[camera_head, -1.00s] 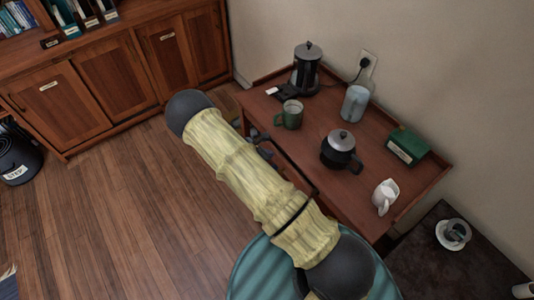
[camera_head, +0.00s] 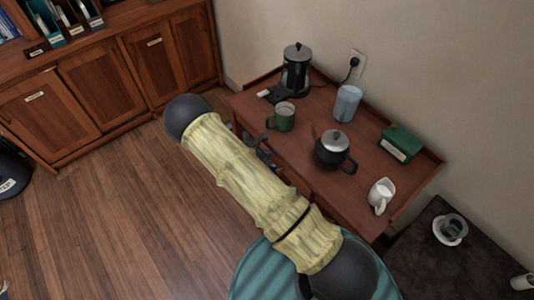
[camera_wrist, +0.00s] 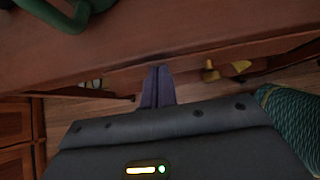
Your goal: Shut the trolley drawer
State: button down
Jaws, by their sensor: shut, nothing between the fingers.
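The brown wooden trolley (camera_head: 300,150) stands against the wall, its drawer side facing my arm. My arm hides most of the drawer in the head view. In the wrist view, the trolley's edge (camera_wrist: 60,70) runs across the top, with a narrow gap beneath it where small items show.
On the trolley top stand a green mug (camera_head: 281,117), a coffee maker (camera_head: 296,70), a glass jar (camera_head: 347,103), a dark pot (camera_head: 334,150), a white jug (camera_head: 381,195) and a green box (camera_head: 400,143). A dark table (camera_head: 440,260) is at right.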

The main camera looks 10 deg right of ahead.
jog(key=s+a+f+v, duration=0.1)
jog(key=f+v, duration=0.1)
jog(key=v, duration=1)
jog(key=shift+s+a+r, duration=0.2)
jog(key=shift+a+r, duration=0.1)
jog(key=shift+a, duration=0.3)
jog(key=s+d+r+m+y, duration=0.2)
jog(key=s+d+r+m, duration=0.2)
jog(key=r+m, duration=0.3)
jog(key=s+d+r+m+g+y, duration=0.1)
jog(key=s+d+r+m+y, duration=0.2)
jog(key=s+r+m, duration=0.3)
jog(key=s+d+r+m+y, duration=0.3)
jog(key=s+d+r+m, duration=0.2)
jog(key=r+m, duration=0.4)
jog(key=shift+s+r+m, duration=0.2)
jog(key=shift+s+m, duration=0.4)
jog(key=shift+m, duration=0.1)
